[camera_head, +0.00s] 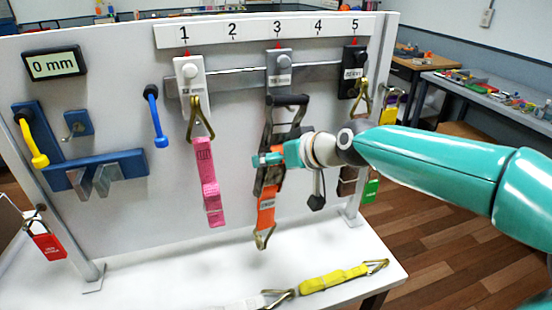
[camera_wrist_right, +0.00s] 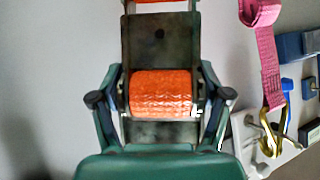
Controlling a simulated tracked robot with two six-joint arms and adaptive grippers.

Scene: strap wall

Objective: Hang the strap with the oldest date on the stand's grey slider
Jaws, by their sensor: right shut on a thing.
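The grey slider (camera_head: 279,68) sits on the rail under number 3. An orange strap (camera_head: 266,212) with a dark metal ratchet hangs upright below it, its hook lowest; I cannot tell whether its top is on the slider. My right gripper (camera_head: 272,160) is shut on this ratchet, and the wrist view shows its fingers on either side of the orange spool (camera_wrist_right: 160,93). A pink strap (camera_head: 208,180) hangs from the white slider (camera_head: 191,80) under 1. A yellow strap (camera_head: 334,278) lies on the table. The dates are too small to read. My left gripper is out of view.
The black slider (camera_head: 353,75) under 5 holds a strap by its hook, partly behind my arm. Yellow and blue pegs (camera_head: 156,115), a blue bracket (camera_head: 110,168) and a 0 mm display (camera_head: 54,63) are on the left panel. A red-tagged padlock (camera_head: 46,245) hangs at left.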

